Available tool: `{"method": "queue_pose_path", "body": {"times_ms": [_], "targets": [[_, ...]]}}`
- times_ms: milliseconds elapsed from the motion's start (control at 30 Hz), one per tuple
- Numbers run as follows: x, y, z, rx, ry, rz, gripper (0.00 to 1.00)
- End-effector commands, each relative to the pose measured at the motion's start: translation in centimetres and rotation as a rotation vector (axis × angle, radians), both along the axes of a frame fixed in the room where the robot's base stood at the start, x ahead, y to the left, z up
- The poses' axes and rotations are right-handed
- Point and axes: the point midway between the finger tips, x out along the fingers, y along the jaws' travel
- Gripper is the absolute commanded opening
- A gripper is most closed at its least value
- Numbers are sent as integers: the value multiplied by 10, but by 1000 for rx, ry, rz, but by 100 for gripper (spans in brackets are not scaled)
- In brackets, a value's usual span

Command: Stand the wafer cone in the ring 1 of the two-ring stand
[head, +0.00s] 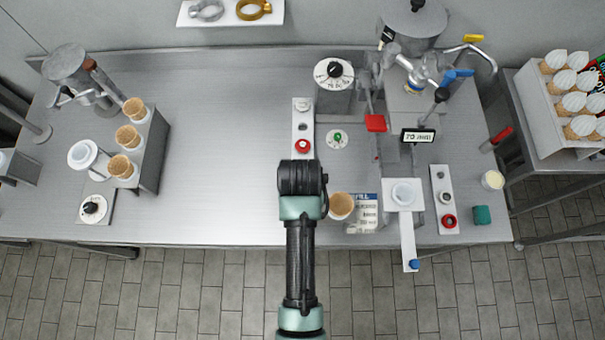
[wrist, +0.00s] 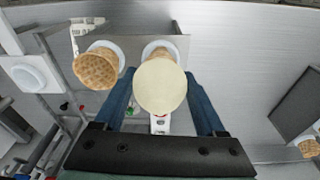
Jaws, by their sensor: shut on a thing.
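My gripper (wrist: 162,105) is shut on a wafer cone (wrist: 162,86), whose round, flat cream-coloured top faces the wrist camera. The cone's tan body points away into or just above a white ring of the two-ring stand (wrist: 182,47); I cannot tell whether it is seated. The other ring, left in the wrist view, holds a second tan waffle cone (wrist: 96,68). That second cone shows in the head view (head: 341,206), right of my gripper (head: 302,178). There my arm hides the held cone and most of the stand. No ring number is readable.
A rack with several cones (head: 150,160) stands at left. A white dish on a stand (head: 404,194) and a machine with levers stand at right. A white panel with a red button (head: 302,127) lies beyond my gripper. The left-centre table is clear.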

Motion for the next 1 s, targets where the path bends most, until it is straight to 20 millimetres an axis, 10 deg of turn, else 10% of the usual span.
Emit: {"method": "queue_pose_path", "body": {"times_ms": [533, 567, 700, 1000], "targets": [[0, 0, -17, 0, 0, 0, 50], [0, 0, -16, 0, 0, 0, 78], [0, 0, -16, 0, 0, 0, 100], [0, 0, -13, 0, 0, 0, 100]]}}
